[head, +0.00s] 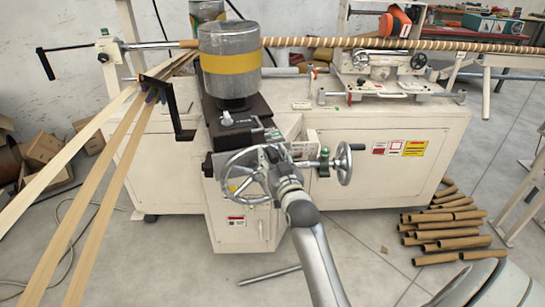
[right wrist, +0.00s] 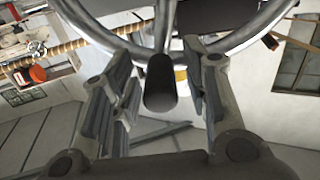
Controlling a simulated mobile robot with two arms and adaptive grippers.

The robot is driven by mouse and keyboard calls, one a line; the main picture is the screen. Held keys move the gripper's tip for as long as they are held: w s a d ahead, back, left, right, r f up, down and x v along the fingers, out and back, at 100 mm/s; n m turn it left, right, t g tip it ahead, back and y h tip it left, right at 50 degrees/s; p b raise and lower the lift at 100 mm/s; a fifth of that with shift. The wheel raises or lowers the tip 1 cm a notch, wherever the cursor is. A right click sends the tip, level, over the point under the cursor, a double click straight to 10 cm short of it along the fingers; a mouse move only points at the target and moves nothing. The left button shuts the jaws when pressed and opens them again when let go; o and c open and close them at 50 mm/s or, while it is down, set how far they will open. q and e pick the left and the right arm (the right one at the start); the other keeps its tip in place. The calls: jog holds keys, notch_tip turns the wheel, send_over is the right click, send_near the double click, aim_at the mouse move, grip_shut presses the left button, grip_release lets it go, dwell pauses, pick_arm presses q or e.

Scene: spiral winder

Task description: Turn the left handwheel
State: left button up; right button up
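The left handwheel (head: 226,172) is a grey spoked metal wheel on the front of the machine. My right gripper (head: 272,166) is at the right side of this wheel and covers part of it. In the right wrist view the wheel's rim (right wrist: 255,38) crosses the top, and its black handle (right wrist: 160,84) points toward the camera. The handle lies between the two fingers of my right gripper (right wrist: 162,95), with a visible gap on each side. The gripper is open. My left gripper is not in view.
A second handwheel (head: 346,165) with a black knob stands close on the right. A grey drum with a yellow band (head: 229,62) sits above the machine. Cardboard tubes (head: 445,230) lie on the floor at right. Paper strips (head: 110,170) run down at left.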

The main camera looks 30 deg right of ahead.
grip_shut()
jog(key=a+n+p, duration=0.2)
jog(key=w+a+n+p, duration=0.1)
jog(key=shift+r, duration=0.25)
dwell(0.3)
jog(key=shift+o, duration=0.7)
grip_release()
